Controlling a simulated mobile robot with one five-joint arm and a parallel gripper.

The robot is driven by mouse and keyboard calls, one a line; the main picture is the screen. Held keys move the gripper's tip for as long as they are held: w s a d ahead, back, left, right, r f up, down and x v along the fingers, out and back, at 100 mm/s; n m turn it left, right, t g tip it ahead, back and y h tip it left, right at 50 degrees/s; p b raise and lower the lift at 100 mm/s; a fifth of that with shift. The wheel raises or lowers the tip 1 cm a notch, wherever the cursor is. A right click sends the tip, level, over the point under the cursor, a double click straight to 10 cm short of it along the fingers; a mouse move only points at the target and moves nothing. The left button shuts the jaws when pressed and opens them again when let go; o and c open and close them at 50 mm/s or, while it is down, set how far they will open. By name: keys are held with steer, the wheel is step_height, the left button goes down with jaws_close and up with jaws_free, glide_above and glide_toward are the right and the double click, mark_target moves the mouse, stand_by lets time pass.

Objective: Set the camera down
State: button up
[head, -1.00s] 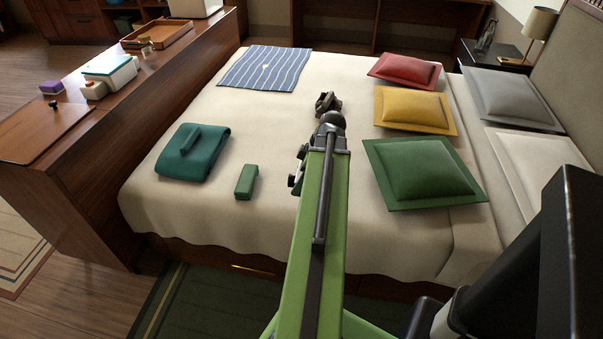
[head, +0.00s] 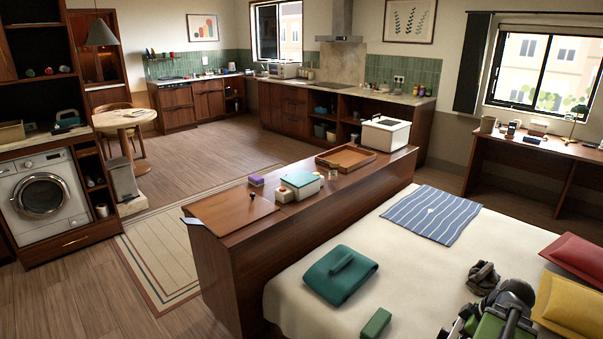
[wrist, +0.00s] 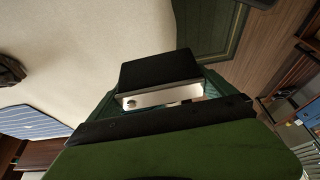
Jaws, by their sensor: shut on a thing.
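In the wrist view a boxy black thing with a silver band and a small round knob, which looks like the camera (wrist: 158,72), is held at my gripper (wrist: 160,108). My gripper is shut on it; the fingertips are largely hidden. A green-teal surface shows behind the camera; I cannot tell whether it is the cloth or part of my gripper. Cream bedding lies around it in view. In the head view my arm's end is at the bottom right over the bed (head: 425,238), and the camera cannot be made out there.
On the bed lie a folded teal cloth (head: 334,280), a small green block (head: 376,324), a striped cloth (head: 432,213), a dark lumpy thing (head: 483,277) and cushions (head: 578,304). A wooden bench (head: 270,240) at the bed's foot holds a tray (head: 338,166) and boxes. Bare bedding lies between.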

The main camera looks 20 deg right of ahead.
mark_target(453, 331)
step_height(453, 331, up, 4)
steer(key=shift+r+p, duration=0.1)
steer(key=shift+p, duration=0.85)
steer(key=shift+f, duration=0.25)
steer(key=shift+s, duration=0.1)
